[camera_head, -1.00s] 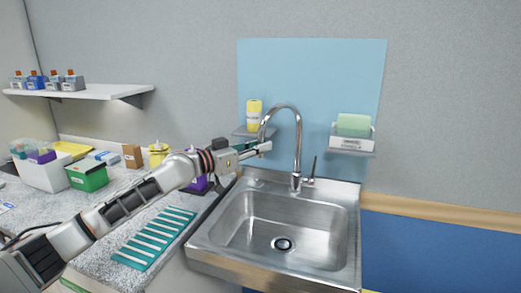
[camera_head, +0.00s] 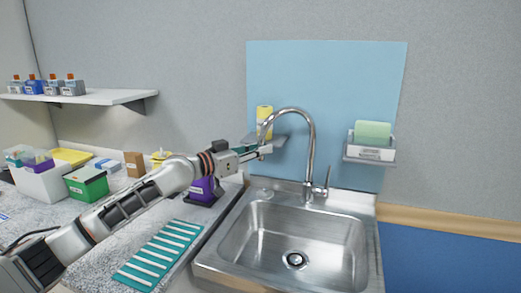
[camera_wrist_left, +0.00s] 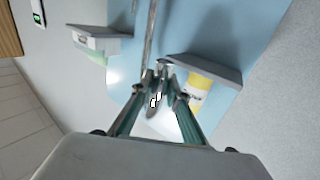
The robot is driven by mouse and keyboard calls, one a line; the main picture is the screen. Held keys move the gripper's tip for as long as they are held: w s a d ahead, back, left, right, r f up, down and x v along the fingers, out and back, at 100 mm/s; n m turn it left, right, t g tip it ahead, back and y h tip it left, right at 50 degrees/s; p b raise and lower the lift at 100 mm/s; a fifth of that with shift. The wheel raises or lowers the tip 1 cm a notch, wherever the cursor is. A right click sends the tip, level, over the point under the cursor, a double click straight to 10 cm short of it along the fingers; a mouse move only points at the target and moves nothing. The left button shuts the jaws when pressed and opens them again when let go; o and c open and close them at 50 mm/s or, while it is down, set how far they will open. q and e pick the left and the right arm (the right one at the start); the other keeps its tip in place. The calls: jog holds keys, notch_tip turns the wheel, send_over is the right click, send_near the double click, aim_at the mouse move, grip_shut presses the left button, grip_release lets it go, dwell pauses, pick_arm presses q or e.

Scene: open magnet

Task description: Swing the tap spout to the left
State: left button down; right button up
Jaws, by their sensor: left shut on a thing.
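The chrome tap (camera_head: 312,150) stands upright at the back of the steel sink (camera_head: 285,270). Its arched spout (camera_head: 288,109) points left, with its end pointing down over the sink's back left. My left gripper (camera_head: 264,150) is shut on the spout near its lower end, and its fingers partly hide that end. In the left wrist view the fingertips (camera_wrist_left: 160,92) meet around the spout, and the tap's metal pipe (camera_wrist_left: 149,45) runs up from them. The small lever (camera_head: 327,178) stands upright at the tap's right. My right gripper is not in view.
Behind the spout, a shelf holds a yellow bottle (camera_head: 264,120). A holder with a green sponge (camera_head: 373,132) hangs at right. The sink basin is empty.

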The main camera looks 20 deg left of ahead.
pick_arm(q)
jog(key=shift+r, duration=0.1)
jog(key=c, duration=2)
grip_release()
jog(key=shift+a, duration=0.1)
jog(key=shift+o, duration=0.2)
jog(key=v, duration=1.2)
